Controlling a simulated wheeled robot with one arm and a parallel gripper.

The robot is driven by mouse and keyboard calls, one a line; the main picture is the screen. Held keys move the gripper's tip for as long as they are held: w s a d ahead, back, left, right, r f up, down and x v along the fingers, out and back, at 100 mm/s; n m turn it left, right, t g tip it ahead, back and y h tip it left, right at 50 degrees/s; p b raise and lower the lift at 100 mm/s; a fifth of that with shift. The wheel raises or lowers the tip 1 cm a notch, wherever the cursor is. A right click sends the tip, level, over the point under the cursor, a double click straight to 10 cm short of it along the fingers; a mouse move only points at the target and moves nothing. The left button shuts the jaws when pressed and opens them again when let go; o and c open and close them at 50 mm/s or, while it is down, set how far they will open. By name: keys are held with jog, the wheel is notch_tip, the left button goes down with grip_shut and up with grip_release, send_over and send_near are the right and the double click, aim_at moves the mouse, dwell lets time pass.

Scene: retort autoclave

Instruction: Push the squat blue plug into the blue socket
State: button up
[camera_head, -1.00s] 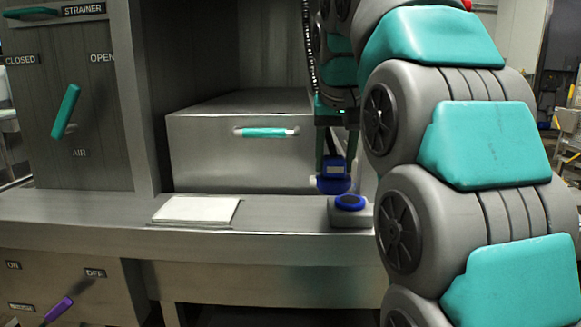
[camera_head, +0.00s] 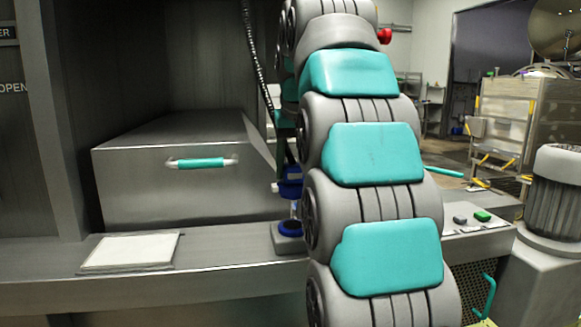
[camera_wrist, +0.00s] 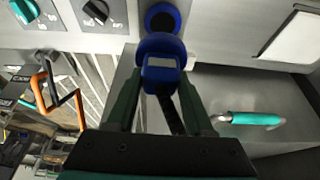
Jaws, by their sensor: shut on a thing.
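The squat blue plug (camera_wrist: 162,62), with a pale label on its side, is held between the fingers of my gripper (camera_wrist: 160,92) in the wrist view. In the head view the plug (camera_head: 289,184) hangs above the blue socket (camera_head: 291,228), partly hidden by my arm. The socket is a blue ring on a grey block on the ledge. In the wrist view the socket (camera_wrist: 162,19), with a dark opening, shows just beyond the plug. A gap between plug and socket shows in the head view.
A grey metal box (camera_head: 180,180) with a teal handle (camera_head: 201,163) stands behind the ledge (camera_head: 225,258). A white plate (camera_head: 130,252) lies on the ledge to the left. A panel with green and grey buttons (camera_head: 482,216) is at the right. A black hose (camera_head: 252,55) hangs behind my arm.

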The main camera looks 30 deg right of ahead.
aim_at(293, 198)
jog(key=shift+f, duration=0.15)
jog(key=shift+a+f, duration=0.1)
jog(key=shift+f, duration=1.15)
jog(key=shift+f+b, duration=0.4)
jog(key=shift+f, duration=0.3)
jog(key=shift+f+b, duration=0.35)
jog(key=shift+f, duration=0.5)
jog(key=shift+f, duration=0.55)
dwell(0.8)
jog(key=o, duration=1.4)
jog(key=shift+c, duration=0.2)
jog(key=shift+r, duration=0.1)
